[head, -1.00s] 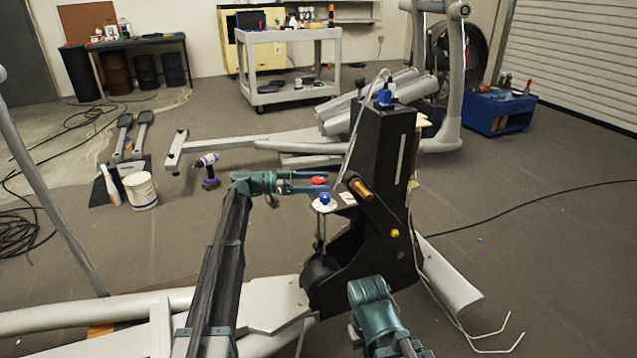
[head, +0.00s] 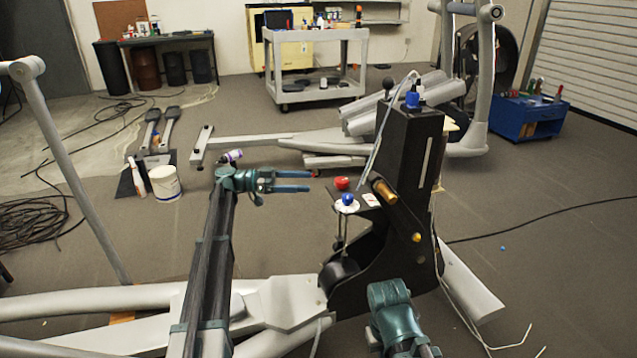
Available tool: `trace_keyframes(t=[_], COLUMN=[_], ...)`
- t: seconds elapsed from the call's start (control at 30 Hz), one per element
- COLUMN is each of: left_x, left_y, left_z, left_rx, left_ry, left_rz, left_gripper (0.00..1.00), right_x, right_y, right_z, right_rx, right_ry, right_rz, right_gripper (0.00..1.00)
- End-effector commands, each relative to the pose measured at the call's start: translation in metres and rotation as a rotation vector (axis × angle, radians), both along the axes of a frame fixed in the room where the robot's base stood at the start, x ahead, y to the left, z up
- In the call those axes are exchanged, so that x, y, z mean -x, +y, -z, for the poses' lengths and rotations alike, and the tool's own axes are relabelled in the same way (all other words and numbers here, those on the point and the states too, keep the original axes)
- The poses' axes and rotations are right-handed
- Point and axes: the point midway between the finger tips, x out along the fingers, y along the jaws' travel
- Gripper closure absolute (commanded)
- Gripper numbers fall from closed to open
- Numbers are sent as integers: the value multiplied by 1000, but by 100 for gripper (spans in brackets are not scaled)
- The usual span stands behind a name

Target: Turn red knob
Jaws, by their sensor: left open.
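The red knob (head: 342,183) sits at the left end of a small ledge on the black upright housing (head: 407,150) of the elliptical. My left gripper (head: 310,181) is open and empty. Its fingers point right toward the red knob, with a small gap between the fingertips and the knob. A blue knob (head: 347,200) on a white disc is just below the red one in the picture. My right arm (head: 390,305) shows at the bottom, but its fingertips are not visible.
A brass cylinder (head: 384,191) sticks out of the housing right of the knobs. A grey cart (head: 345,85) and a blue toolbox (head: 520,118) stand farther back.

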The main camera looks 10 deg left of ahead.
Motion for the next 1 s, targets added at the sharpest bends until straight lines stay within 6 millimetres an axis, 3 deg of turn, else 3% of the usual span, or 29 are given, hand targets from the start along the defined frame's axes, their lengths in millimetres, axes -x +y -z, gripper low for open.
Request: trace_keyframes(t=[0.27,0.57,0.63,0.77,0.87,1.0], left_x=[3,3,7,31,67,135], left_y=[19,18,10,-36,-89,-154], left_z=[0,0,3,22,52,98], left_rx=[0,-1,-13,-102,-241,-495], left_ry=[0,2,22,155,341,622], left_rz=[0,1,8,40,65,42], left_gripper=[19,19,19,19,19,19], right_x=[0,0,0,0,0,0], right_y=[0,0,0,0,0,0], right_z=[0,0,-1,-4,-9,-15], right_rx=[0,0,0,0,0,1], right_ry=[0,0,0,0,0,0], right_rz=[0,0,0,0,0,0], right_gripper=[100,100,100,100,100,100])
